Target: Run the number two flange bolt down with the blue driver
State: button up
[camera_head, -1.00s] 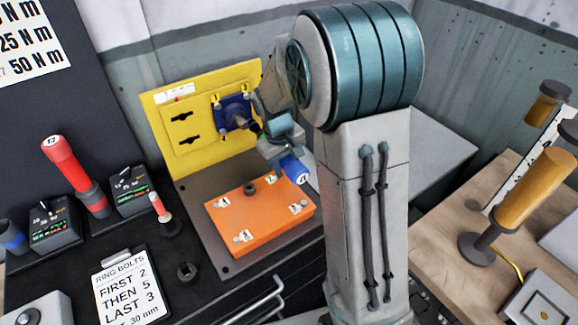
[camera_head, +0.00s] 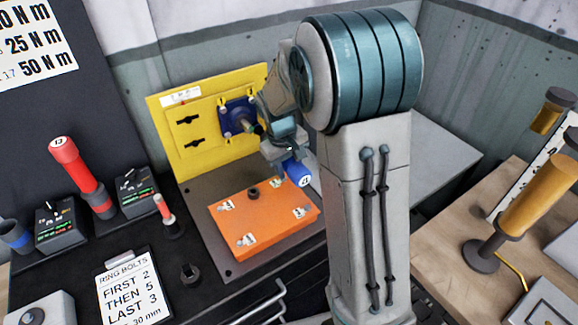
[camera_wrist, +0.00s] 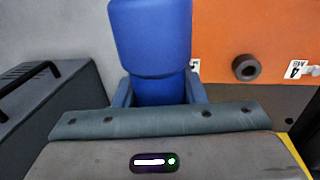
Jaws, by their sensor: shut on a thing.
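My gripper (camera_head: 282,157) is shut on the blue driver (camera_head: 299,174), whose rounded, numbered end points down and to the right. In the wrist view the blue driver (camera_wrist: 152,40) stands between the two fingers; its working tip is not visible. An orange block (camera_head: 262,225) with several small numbered labels and bolt heads lies below and behind the driver. A dark blue square flange (camera_head: 238,112) with corner bolts and a central shaft is on the yellow panel (camera_head: 175,150), left of my wrist. I cannot read which bolt is number two.
A red driver (camera_head: 75,165) and setting boxes (camera_head: 60,225) stand at the left. A card (camera_head: 127,288) reads ring bolts, first 2, then 5, last 3. A short red-tipped tool (camera_head: 163,208) stands near the dark plate. A wooden bench (camera_head: 440,240) with an amber-handled tool is right.

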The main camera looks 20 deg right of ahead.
jog(key=shift+w+a+r, duration=0.15)
jog(key=shift+w+a, duration=0.05)
jog(key=shift+w, duration=0.4)
dwell(1.0)
